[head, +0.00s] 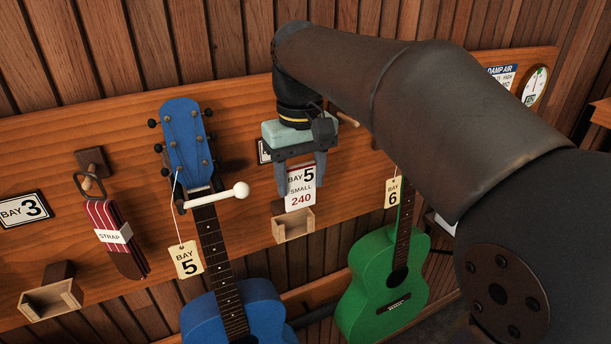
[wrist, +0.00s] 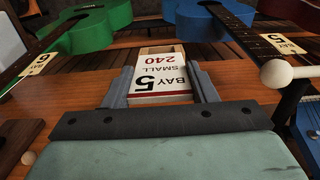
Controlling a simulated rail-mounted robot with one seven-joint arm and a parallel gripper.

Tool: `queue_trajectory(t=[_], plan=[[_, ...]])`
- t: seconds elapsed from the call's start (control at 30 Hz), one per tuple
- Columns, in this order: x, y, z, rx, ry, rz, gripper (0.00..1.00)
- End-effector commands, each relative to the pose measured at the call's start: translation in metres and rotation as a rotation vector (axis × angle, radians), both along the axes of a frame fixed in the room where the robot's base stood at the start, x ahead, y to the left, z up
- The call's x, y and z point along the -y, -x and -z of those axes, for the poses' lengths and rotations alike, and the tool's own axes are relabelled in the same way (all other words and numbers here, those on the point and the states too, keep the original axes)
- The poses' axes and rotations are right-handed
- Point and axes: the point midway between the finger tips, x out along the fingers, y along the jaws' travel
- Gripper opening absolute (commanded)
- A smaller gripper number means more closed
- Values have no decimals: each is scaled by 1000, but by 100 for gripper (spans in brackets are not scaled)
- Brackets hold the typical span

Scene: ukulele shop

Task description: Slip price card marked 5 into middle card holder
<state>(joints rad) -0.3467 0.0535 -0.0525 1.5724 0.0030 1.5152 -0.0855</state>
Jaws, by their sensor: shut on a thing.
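The white price card (head: 300,190) reads BAY 5, SMALL, 240. My gripper (head: 301,186) is shut on it, with one finger at each side edge; the card also shows upside down between the fingers in the wrist view (wrist: 162,76). A small wooden card holder (head: 293,225) is on the wall board directly below the card. In the head view the card's lower edge is at or just above the holder's opening; I cannot tell whether it is inside. In the wrist view the holder's rim (wrist: 158,49) shows just past the card's far end.
A blue ukulele (head: 232,290) with a BAY 5 tag hangs left on a peg with a white knob (head: 241,190). A green ukulele (head: 388,285) with a BAY 6 tag hangs right. A strap (head: 115,237) and another holder (head: 50,300) are further left.

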Motion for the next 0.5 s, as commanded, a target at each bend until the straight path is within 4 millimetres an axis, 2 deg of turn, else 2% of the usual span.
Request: queue_trajectory(t=[0.5], plan=[[-14, -34, 1, -1, 0, -1, 31]])
